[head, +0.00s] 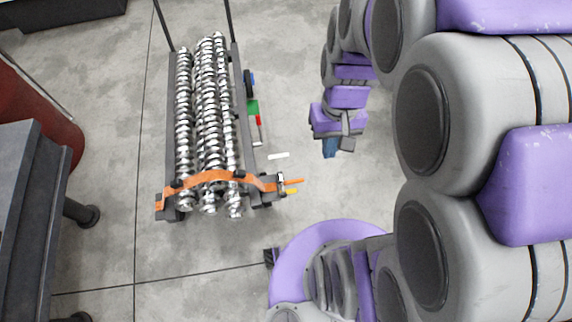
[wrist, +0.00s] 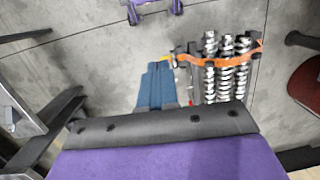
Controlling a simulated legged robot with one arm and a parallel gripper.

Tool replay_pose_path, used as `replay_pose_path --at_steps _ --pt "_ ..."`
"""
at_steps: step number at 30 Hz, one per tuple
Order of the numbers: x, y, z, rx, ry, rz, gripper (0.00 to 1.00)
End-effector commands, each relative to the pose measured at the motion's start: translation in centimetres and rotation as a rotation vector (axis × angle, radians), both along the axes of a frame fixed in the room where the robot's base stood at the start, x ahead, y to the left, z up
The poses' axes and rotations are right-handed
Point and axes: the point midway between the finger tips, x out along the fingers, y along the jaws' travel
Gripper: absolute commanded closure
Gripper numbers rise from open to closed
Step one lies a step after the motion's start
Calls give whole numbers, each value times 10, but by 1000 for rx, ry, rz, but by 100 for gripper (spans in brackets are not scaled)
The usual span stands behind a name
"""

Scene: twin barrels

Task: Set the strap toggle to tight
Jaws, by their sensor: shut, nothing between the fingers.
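An orange strap (head: 215,177) runs across several silver screw shafts (head: 210,120) on a dark cart frame. At the strap's right end is a small toggle (head: 290,181) with an orange lever sticking out to the right and a yellow piece beside it. In the wrist view the strap (wrist: 235,58) lies to the right, and the toggle end (wrist: 177,62) is small and partly hidden near my fingers. Whether the toggle is tight or loose I cannot tell. My gripper (head: 331,150) has blue fingers, shut and empty, right of the cart and apart from the toggle; it also shows in the wrist view (wrist: 158,66).
A green and red part (head: 254,112) sits on the cart's right side. A small white strip (head: 278,155) lies between cart and gripper. A dark table (head: 30,200) and a red rounded object (head: 45,110) stand at the left. Grey floor around the cart is mostly clear.

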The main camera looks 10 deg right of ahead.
Motion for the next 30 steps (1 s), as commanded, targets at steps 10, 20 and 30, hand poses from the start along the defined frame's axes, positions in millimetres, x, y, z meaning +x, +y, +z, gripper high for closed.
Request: replay_pose_path --at_steps 10,20,30 --pt "102 -21 -59 34 -8 -6 100" --pt "174 -50 -146 74 -20 4 100" --pt "223 -72 -257 127 -44 21 100"
